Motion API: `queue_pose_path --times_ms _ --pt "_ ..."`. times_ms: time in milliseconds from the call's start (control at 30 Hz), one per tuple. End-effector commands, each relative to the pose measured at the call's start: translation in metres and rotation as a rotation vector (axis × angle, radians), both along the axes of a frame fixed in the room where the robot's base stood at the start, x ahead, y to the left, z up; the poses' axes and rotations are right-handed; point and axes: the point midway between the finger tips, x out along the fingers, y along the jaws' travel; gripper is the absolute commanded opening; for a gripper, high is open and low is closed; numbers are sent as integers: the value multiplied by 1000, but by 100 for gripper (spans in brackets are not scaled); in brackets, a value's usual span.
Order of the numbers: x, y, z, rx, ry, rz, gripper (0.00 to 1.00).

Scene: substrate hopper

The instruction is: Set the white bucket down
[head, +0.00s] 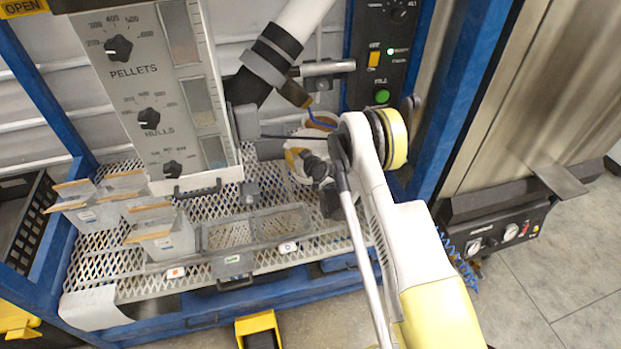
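A white bucket (304,133) appears under the angled chute at the back of the mesh shelf, with a brown-orange patch at its top right. It is mostly hidden behind my wrist. My gripper (327,199) is at the bucket's near side, dark and pointing down toward the shelf. Its fingertips are small and partly covered by my own arm. I cannot tell whether they are closed on the bucket, or whether the bucket touches the mesh shelf (205,208).
Several pale bins with brown rims, one of them here (163,238), stand on the shelf's left. A grey two-part tray (243,243) lies in the middle. The dial panel (150,90) hangs above left. A blue post (462,110) stands right of my arm.

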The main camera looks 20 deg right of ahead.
Motion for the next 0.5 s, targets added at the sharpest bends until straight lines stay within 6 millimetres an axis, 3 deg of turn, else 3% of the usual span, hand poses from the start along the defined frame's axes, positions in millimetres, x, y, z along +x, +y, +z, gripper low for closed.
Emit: queue_pose_path --times_ms 300,500 --pt "0 0 -53 0 1 0 0" --pt "-1 0 -76 -1 2 0 0"
